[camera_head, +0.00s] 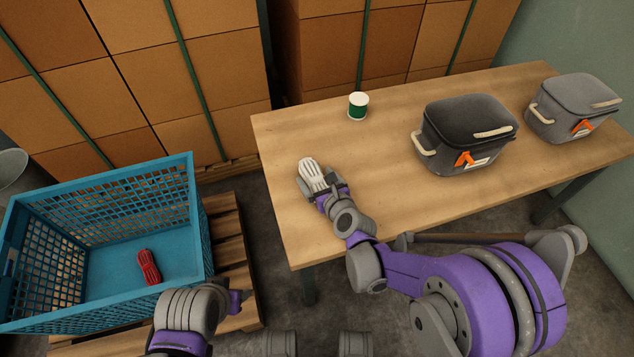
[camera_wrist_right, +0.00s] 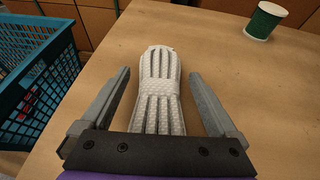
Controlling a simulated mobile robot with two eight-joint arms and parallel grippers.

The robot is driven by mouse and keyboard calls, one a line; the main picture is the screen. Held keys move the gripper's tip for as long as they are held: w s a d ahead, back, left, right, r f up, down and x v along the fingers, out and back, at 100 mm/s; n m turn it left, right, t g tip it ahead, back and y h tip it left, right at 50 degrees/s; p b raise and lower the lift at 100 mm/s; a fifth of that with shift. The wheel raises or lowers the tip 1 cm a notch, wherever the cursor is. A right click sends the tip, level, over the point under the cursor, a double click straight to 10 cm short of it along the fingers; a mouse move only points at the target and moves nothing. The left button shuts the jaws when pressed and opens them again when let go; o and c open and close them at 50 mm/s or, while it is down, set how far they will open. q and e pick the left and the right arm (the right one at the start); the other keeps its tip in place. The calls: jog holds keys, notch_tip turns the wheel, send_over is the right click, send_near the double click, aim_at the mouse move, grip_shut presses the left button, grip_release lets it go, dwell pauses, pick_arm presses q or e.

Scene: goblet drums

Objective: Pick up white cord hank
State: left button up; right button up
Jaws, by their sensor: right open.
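The white cord hank (camera_head: 312,172) lies on the wooden table near its left edge. My right gripper (camera_head: 320,186) is at the hank, with its fingers apart. In the right wrist view the hank (camera_wrist_right: 158,88) lies lengthwise between the two open fingers of the right gripper (camera_wrist_right: 158,100), with a gap on each side. The near end of the hank is hidden behind the gripper's palm. My left gripper (camera_head: 240,303) is low at the bottom of the head view, beside the blue crate; its fingers do not show clearly.
A blue crate (camera_head: 118,180) with a red cord hank (camera_head: 149,267) inside stands on a pallet at left. Stacked boxes stand behind.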

jog(key=shift+c, duration=0.2)
jog(key=c, duration=1.4)
jog(key=shift+r, duration=0.15)
jog(key=shift+c, duration=0.2)
